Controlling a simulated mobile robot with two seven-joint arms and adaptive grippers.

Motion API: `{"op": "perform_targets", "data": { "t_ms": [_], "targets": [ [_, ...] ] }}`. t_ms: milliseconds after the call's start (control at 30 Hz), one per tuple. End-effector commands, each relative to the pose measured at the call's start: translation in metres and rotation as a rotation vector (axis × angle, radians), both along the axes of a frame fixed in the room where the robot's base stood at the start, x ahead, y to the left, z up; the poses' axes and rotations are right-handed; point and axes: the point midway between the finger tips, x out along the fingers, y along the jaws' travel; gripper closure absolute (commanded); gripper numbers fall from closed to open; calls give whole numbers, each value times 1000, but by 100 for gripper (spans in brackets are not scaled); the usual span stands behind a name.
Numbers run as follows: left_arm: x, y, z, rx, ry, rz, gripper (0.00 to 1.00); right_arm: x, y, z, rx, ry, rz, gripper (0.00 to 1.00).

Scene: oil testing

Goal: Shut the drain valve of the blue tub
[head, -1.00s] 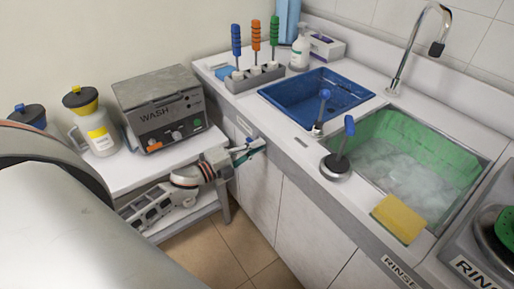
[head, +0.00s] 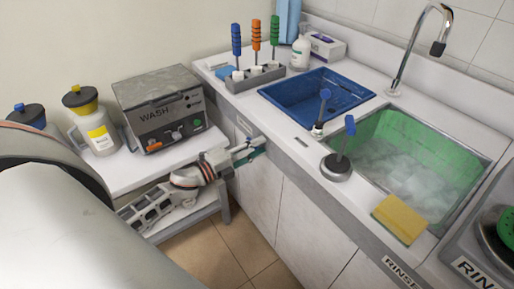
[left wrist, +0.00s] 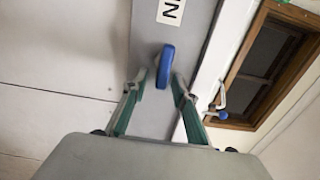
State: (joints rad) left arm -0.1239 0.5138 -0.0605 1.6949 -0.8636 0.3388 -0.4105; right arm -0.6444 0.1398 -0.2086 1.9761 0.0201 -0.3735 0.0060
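The blue tub (head: 312,92) is set into the white counter, left of the tub with the green inside. In the left wrist view a blue handle (left wrist: 165,67) stands on the grey front strip of the counter, seen nearly end-on; I take it for the drain valve. My left gripper (head: 254,150) is at the front strip below the blue tub's left side. In the left wrist view its two green-lined fingers (left wrist: 160,90) are apart, with the handle between their tips; I see no clear contact. In the head view the gripper hides the handle. My right gripper is not in view.
A yellow sponge (head: 400,218) lies at the front rim. The WASH machine (head: 158,108) stands on a white side table (head: 125,172), close above my left arm.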

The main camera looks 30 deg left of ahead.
Motion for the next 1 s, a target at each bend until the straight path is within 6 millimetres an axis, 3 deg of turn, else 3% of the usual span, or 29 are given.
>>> {"op": "perform_targets", "data": {
  "t_ms": [267,700,1000],
  "targets": [
    [-9,4,-1,-1,3,1,72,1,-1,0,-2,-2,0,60],
    [-81,33,-1,0,3,0,72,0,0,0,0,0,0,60],
    [-109,45,0,-1,0,0,72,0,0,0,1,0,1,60]
  ]
}}
